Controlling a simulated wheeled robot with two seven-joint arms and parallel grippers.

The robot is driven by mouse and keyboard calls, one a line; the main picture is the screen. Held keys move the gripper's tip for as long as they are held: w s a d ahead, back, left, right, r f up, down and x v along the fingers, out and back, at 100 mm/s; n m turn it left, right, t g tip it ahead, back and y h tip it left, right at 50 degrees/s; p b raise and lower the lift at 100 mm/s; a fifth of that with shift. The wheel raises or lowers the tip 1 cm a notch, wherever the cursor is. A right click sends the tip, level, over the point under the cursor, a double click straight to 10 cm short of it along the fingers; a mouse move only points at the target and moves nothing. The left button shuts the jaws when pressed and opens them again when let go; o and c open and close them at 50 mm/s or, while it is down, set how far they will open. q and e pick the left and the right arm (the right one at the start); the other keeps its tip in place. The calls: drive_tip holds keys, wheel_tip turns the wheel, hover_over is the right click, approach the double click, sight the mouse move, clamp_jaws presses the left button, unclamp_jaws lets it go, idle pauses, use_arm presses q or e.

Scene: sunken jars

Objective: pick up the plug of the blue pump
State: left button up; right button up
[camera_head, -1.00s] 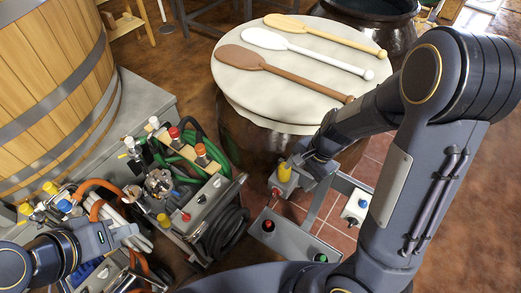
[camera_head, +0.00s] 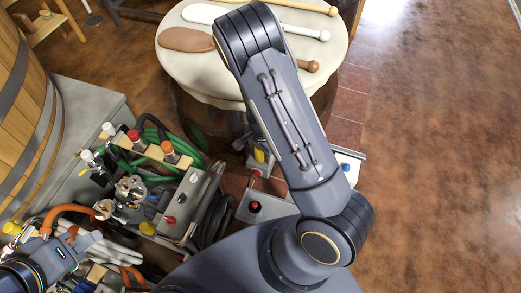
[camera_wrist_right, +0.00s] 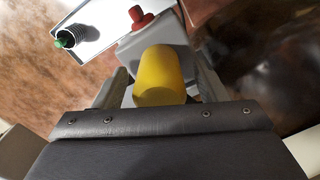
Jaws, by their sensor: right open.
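A blue knob (camera_head: 345,167) sits on a pale unit right of my right arm in the head view. I cannot tell which plug belongs to it. A yellow cylinder (camera_head: 259,155) stands near a red knob on a grey box, left of the arm. In the right wrist view the yellow cylinder (camera_wrist_right: 160,76) lies between the open fingers of my right gripper (camera_wrist_right: 162,90); contact is unclear. In the head view the arm largely hides this gripper. My left gripper (camera_head: 77,247) is at the lower left, among hoses; its opening is unclear.
A crowded rack of valves and plugs (camera_head: 140,145) with green and orange hoses fills the left. A covered barrel top (camera_head: 195,65) with several paddles stands behind. A red knob (camera_wrist_right: 139,17) and a green-ringed connector (camera_wrist_right: 66,42) show in the wrist view. Floor at right is clear.

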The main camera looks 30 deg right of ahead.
drive_tip(key=shift+f, duration=0.25)
drive_tip(key=c, duration=1.2)
drive_tip(key=shift+r, duration=0.15)
